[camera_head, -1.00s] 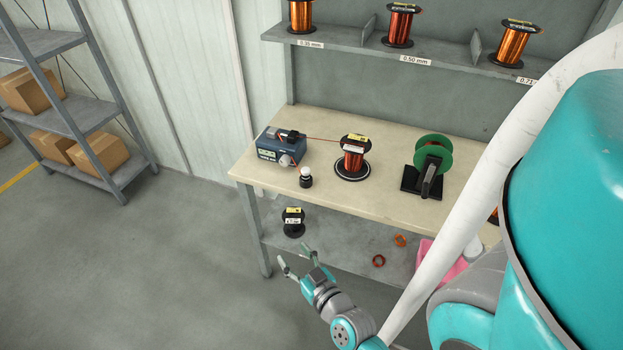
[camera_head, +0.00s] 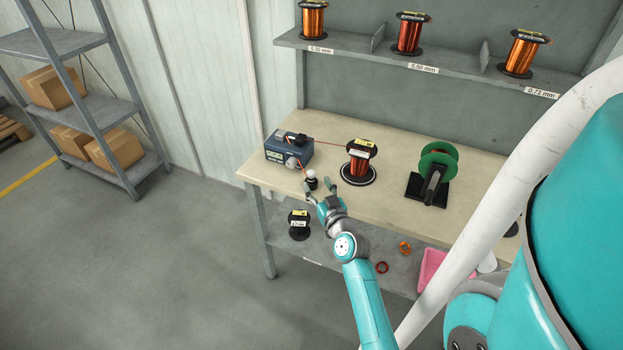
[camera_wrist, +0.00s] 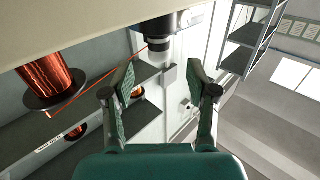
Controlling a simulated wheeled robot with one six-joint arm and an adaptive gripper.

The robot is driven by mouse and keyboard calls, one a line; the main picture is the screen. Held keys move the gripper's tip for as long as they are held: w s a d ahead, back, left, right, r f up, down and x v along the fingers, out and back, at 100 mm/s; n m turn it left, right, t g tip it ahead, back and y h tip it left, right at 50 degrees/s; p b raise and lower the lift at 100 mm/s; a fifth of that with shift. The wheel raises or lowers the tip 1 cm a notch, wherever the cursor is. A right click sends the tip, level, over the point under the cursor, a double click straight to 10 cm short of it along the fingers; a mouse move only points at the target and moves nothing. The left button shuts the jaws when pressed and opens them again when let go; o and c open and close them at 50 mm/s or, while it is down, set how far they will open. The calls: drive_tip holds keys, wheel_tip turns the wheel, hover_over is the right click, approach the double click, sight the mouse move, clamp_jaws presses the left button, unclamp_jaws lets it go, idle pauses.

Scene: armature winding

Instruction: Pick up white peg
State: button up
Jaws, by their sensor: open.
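The white peg (camera_head: 311,174) stands upright in a small black holder (camera_head: 312,185) near the front edge of the workbench. My gripper (camera_head: 319,187) is at the bench's front edge, close to the peg. In the wrist view my gripper (camera_wrist: 160,68) is open and empty, with the peg lying beyond the fingertips and roughly centred between them. I cannot tell the exact remaining distance.
A blue box device (camera_head: 289,148) with a knob stands behind and left of the peg. A copper spool (camera_head: 359,160) is to its right, with an orange wire running to the device. A green-wheeled stand (camera_head: 436,165) is farther right. A black spool (camera_head: 299,224) sits on the lower shelf.

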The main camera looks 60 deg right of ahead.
sight(313, 178)
drive_tip(key=shift+f+x, duration=0.15)
drive_tip(key=shift+x, duration=1.35)
drive_tip(key=shift+f+x, duration=0.1)
drive_tip(key=shift+x, duration=1.4)
clamp_jaws()
